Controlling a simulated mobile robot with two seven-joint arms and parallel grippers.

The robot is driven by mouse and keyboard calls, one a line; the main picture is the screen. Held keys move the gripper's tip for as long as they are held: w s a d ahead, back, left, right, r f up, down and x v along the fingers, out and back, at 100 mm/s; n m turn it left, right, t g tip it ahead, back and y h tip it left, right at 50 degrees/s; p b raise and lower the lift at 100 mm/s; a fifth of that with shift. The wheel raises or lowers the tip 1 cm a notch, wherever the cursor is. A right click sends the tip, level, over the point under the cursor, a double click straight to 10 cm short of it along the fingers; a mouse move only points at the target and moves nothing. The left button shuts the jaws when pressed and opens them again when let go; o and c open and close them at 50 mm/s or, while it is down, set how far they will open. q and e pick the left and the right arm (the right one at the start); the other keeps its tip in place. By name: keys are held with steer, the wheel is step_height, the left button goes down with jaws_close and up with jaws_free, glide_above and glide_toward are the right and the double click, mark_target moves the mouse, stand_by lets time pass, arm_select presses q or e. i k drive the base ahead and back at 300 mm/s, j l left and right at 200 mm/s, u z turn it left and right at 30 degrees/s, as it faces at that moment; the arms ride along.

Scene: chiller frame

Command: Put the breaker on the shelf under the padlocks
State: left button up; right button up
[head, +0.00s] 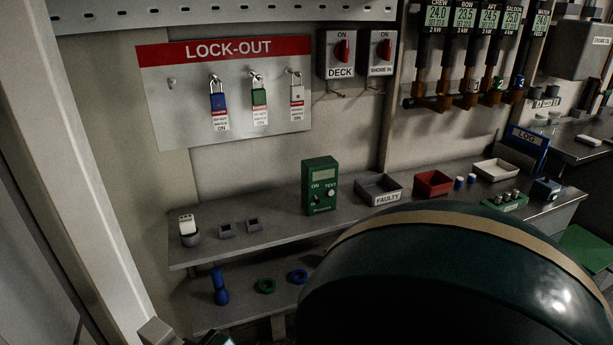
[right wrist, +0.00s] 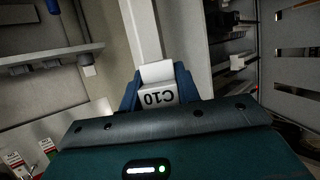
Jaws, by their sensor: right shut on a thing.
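The breaker (right wrist: 157,92) is a white block marked C10, upside down in the right wrist view. My right gripper (right wrist: 158,90) is shut on it, with a blue finger on either side. In the head view a light grey block (head: 157,332) shows at the bottom edge, probably the breaker; the gripper is mostly cut off there. Blue (head: 219,101), green (head: 259,96) and white (head: 296,95) padlocks hang on the LOCK-OUT board (head: 190,70). The grey shelf (head: 275,237) runs below them, up and right of the block. My left gripper is not in view.
On the shelf stand a white item in a grey cup (head: 188,231), two small grey blocks (head: 226,230), a green tester (head: 320,187), and a FAULTY bin (head: 379,190). Bare shelf lies before the tester. A white post (head: 95,170) stands left. My dark green arm hides the lower right.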

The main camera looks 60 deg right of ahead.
mark_target(281, 220)
steer(key=l+z, duration=0.1)
steer(key=l, duration=0.4)
steer(key=i+l+z, duration=0.1)
steer(key=l, duration=0.4)
steer(key=i+l+z, duration=0.1)
steer(key=l, duration=0.45)
